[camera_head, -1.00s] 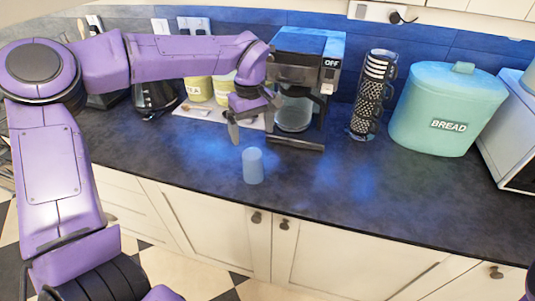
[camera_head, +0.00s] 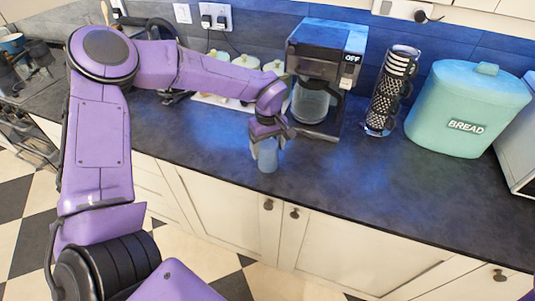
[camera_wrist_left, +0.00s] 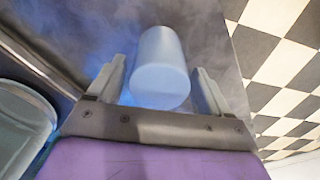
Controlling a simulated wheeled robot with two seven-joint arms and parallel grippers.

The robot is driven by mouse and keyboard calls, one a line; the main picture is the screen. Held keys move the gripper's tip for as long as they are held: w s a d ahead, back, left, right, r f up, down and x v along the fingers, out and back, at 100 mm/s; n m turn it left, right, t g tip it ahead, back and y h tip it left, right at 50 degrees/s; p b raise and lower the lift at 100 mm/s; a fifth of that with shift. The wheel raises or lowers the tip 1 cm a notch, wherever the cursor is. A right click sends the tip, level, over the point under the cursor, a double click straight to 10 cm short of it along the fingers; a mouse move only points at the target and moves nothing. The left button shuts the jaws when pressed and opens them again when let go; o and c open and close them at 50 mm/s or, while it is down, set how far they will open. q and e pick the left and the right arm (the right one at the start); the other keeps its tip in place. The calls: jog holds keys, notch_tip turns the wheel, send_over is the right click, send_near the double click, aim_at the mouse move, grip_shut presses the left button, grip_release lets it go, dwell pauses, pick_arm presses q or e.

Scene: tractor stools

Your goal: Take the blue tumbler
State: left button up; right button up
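The blue tumbler (camera_head: 267,157) stands upright on the dark countertop near its front edge. My left gripper (camera_head: 266,142) is right above and around it in the head view and hides its upper part. In the left wrist view the tumbler (camera_wrist_left: 161,70) lies between the two open fingers of my left gripper (camera_wrist_left: 158,88). A gap shows on each side, so the fingers do not appear to touch it. My right gripper is not in view; only a small purple part shows at the lower right edge.
Behind the tumbler stand a coffee maker (camera_head: 325,70) and a rack of patterned mugs (camera_head: 391,92). A teal bread bin (camera_head: 467,108) is at the right. The countertop (camera_head: 340,185) right of the tumbler is clear.

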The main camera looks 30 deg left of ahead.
pick_arm(q)
jog(key=c, duration=0.8)
jog(key=shift+c, duration=0.3)
